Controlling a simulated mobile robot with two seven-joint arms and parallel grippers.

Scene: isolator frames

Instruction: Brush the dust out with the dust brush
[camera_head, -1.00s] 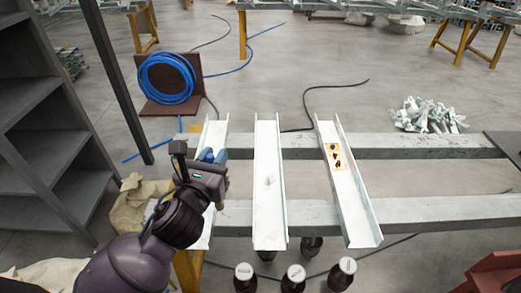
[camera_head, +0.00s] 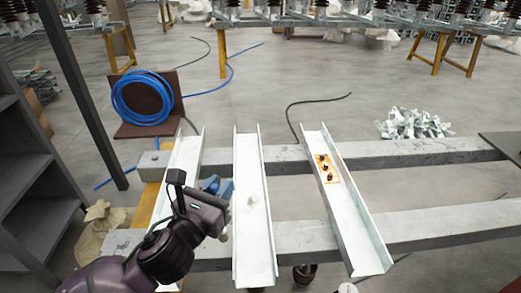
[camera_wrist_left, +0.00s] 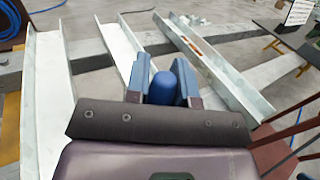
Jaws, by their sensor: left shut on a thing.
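Three white metal channels lie across grey beams: a left one (camera_head: 178,180), a middle one (camera_head: 249,150) and a right one (camera_head: 350,225). A small pale clump that looks like dust (camera_head: 253,201) lies in the middle channel. My left gripper (camera_head: 214,186) is over the gap between the left and middle channels. In the left wrist view my left gripper (camera_wrist_left: 163,90) is shut on a rounded blue handle (camera_wrist_left: 163,87), apparently the dust brush. Its bristles are hidden. The middle channel (camera_wrist_left: 118,45) lies beyond the fingers there. My right gripper is not in view.
An orange plate with small dark parts (camera_head: 326,168) lies in the right channel. A blue hose coil (camera_head: 142,97) leans on a brown stand at the back left. Metal fittings (camera_head: 413,124) are piled at the right. A dark shelf (camera_head: 40,215) stands at the left.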

